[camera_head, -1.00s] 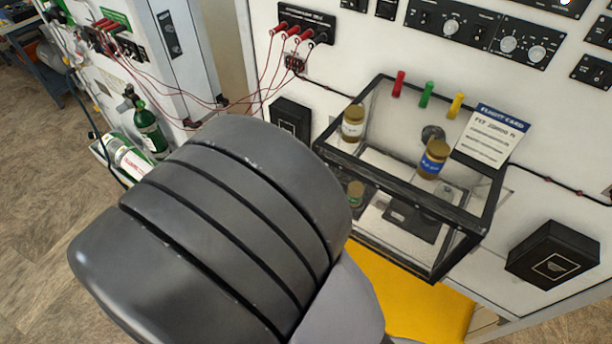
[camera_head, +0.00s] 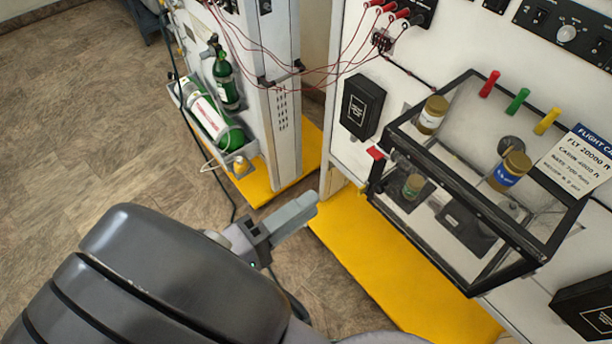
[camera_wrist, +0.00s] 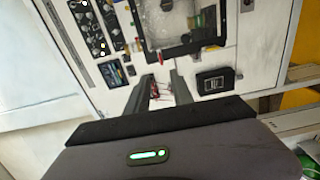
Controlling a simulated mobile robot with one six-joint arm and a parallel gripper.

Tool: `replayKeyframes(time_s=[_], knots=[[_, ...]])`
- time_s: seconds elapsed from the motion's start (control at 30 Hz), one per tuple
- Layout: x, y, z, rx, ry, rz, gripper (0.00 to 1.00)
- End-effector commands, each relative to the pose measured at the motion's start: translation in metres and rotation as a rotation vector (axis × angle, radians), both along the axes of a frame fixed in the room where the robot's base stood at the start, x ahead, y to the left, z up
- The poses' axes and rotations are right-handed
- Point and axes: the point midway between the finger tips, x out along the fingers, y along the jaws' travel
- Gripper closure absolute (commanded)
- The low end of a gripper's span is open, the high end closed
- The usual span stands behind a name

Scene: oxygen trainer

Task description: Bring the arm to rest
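My gripper (camera_head: 304,208) shows in the head view beyond my dark arm, pointing right over the floor and the edge of the yellow base. In the wrist view its two grey fingers (camera_wrist: 161,78) stand apart with a gap between them, and nothing is seen held. Wires and a panel show beyond the gap. The gripper appears apart from the clear black-framed case (camera_head: 447,172), which is to its right in the head view. My arm covers the lower left of the head view and hides the floor there.
The case holds jars, among them a blue-labelled one (camera_head: 510,170). A black box (camera_head: 361,106) is on the white panel. A yellow base (camera_head: 390,265) juts out below. Floor at left is clear.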

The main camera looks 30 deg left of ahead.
Motion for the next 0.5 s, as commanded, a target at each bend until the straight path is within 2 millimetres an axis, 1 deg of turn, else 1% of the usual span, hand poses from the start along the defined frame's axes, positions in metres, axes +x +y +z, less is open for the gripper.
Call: replayKeyframes(time_s=[0.03, 0.1, 0.17, 0.5], knots=[[-0.007, 0.004, 0.001, 0.001, 0.0, 0.002, 0.72], [-0.015, 0.007, 0.0, 0.0, -0.001, 0.002, 0.72], [-0.018, 0.008, 0.0, 0.0, 0.0, 0.001, 0.72], [-0.02, 0.008, 0.0, 0.0, 0.0, -0.001, 0.72]])
